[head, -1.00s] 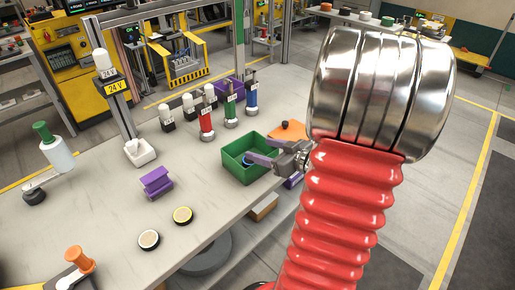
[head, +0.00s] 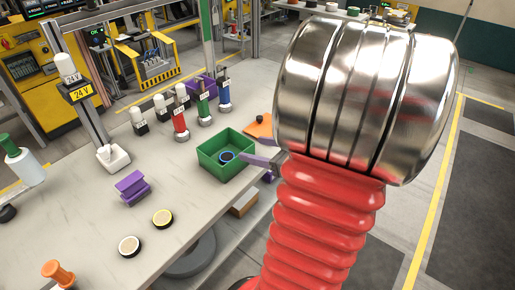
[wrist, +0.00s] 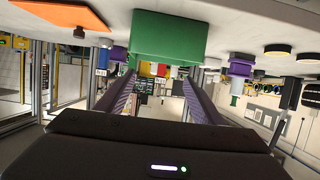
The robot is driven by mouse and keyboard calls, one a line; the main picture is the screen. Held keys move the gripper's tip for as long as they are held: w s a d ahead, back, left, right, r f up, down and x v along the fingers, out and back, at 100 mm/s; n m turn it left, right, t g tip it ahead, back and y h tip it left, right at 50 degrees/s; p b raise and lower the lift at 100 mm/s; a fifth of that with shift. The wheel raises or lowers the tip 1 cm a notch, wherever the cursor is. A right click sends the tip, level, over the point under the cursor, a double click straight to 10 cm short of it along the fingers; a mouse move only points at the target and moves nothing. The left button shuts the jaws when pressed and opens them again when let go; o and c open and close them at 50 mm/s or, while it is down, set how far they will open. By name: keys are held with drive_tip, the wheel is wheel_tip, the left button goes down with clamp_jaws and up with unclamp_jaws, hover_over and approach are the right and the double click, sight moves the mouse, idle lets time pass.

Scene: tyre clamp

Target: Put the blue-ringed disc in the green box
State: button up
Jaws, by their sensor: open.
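The blue-ringed disc (head: 227,157) lies inside the green box (head: 216,172), on its floor near the right-hand side in the head view. The green box stands at the right edge of the workbench; in the wrist view, which is upside down, its outer wall (wrist: 168,40) fills the top middle and the disc is hidden. My gripper (head: 262,161) is just right of the box, outside it and partly hidden behind my arm. In the wrist view its two purple fingers (wrist: 158,92) are spread apart with nothing between them.
Two round discs (head: 163,218) (head: 129,246) and a purple block (head: 132,187) lie on the bench (head: 75,225). Red, green and blue cylinders (head: 203,110) stand behind the box. An orange piece (head: 258,126) lies beyond the box.

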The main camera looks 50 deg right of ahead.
idle(0.5)
drive_tip(key=w+a+r+m+g+h, duration=0.1)
drive_tip(key=w+r+g+h, duration=0.2)
drive_tip(key=w+r+h, duration=0.5)
drive_tip(key=s+a+g+y, duration=0.1)
drive_tip(key=s+a, duration=0.3)
drive_tip(key=a, duration=0.6)
drive_tip(key=s+a+g+y, duration=0.2)
drive_tip(key=s+a+y, duration=0.1)
drive_tip(key=a, duration=0.7)
drive_tip(key=s+a+g+y, duration=0.2)
drive_tip(key=s+a+y, duration=0.1)
drive_tip(key=a, duration=0.7)
drive_tip(key=shift+s+a+f+n+y, duration=0.3)
drive_tip(key=shift+s+a, duration=0.05)
drive_tip(key=shift+s, duration=0.45)
